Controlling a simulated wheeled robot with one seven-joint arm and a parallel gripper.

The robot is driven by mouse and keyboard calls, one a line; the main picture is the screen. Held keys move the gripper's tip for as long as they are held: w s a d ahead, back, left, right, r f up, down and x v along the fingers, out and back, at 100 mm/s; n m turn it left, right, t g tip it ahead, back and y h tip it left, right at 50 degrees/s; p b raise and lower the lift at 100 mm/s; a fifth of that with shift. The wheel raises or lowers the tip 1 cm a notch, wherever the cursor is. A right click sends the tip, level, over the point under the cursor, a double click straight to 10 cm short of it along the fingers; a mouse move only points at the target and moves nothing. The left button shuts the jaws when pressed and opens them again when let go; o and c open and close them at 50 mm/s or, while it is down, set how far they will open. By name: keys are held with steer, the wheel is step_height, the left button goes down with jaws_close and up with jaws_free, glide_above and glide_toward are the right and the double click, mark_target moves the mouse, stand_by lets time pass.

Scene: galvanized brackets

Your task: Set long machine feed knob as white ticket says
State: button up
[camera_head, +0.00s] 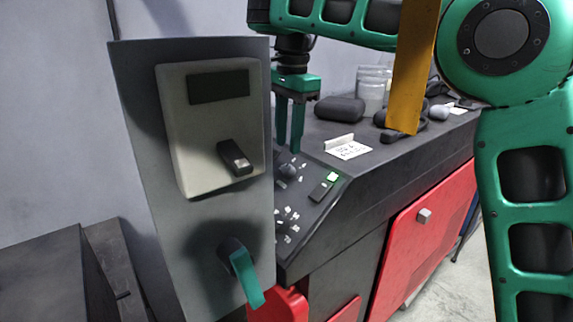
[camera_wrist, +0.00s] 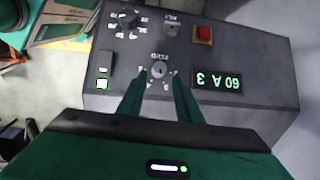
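The long machine (camera_head: 360,185) has a sloped dark control panel on its near end. The feed knob (camera_wrist: 158,70) is a small round dial with a label beside it in the wrist view; it looks like the dark knob (camera_head: 288,170) in the head view. My gripper (camera_wrist: 159,82) is open, pointing down, with its two green fingers apart on either side of the knob; contact cannot be told. In the head view my gripper (camera_head: 288,146) is over the panel. The white ticket (camera_head: 348,150) lies on the machine top; its black writing is too small to read surely.
A grey box (camera_head: 200,220) with a teal lever fills the left foreground. The panel also has a green-lit display (camera_wrist: 218,82), a red button (camera_wrist: 202,34), a second knob (camera_wrist: 128,19) and a lit switch (camera_wrist: 103,84). Jars (camera_head: 372,88) stand behind.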

mark_target(286, 167)
steer(key=shift+w+a+f, duration=0.1)
steer(key=shift+f, duration=1.7)
steer(key=shift+w+a+f, duration=0.1)
steer(key=shift+f, duration=1.65)
steer(key=c, duration=0.8)
